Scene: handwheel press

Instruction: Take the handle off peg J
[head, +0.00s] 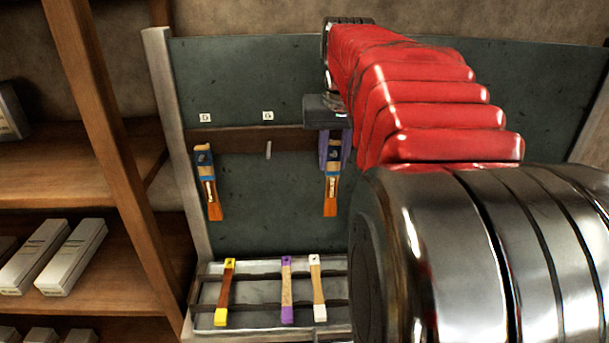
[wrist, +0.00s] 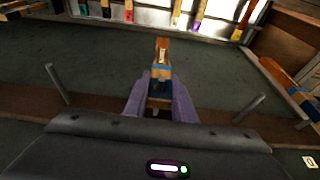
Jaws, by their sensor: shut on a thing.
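My gripper (head: 334,148) is at the dark green board, its purple fingers shut on the upper part of a handle (head: 331,192). This handle has an orange-brown lower end and a blue band, and hangs upright in front of the board. In the wrist view the same handle (wrist: 161,62) sits between the two fingers (wrist: 160,85). Its top and any peg behind it are hidden by the gripper, so I cannot tell whether it is on the peg. The label above it is hidden too, so I cannot read a J.
A similar handle (head: 208,185) hangs at the left of the board (head: 260,210). A bare peg (head: 268,150) stands between them; the wrist view shows bare pegs on both sides. Below, a tray (head: 262,268) holds several coloured handles. Wooden shelves (head: 75,165) with boxes stand at left.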

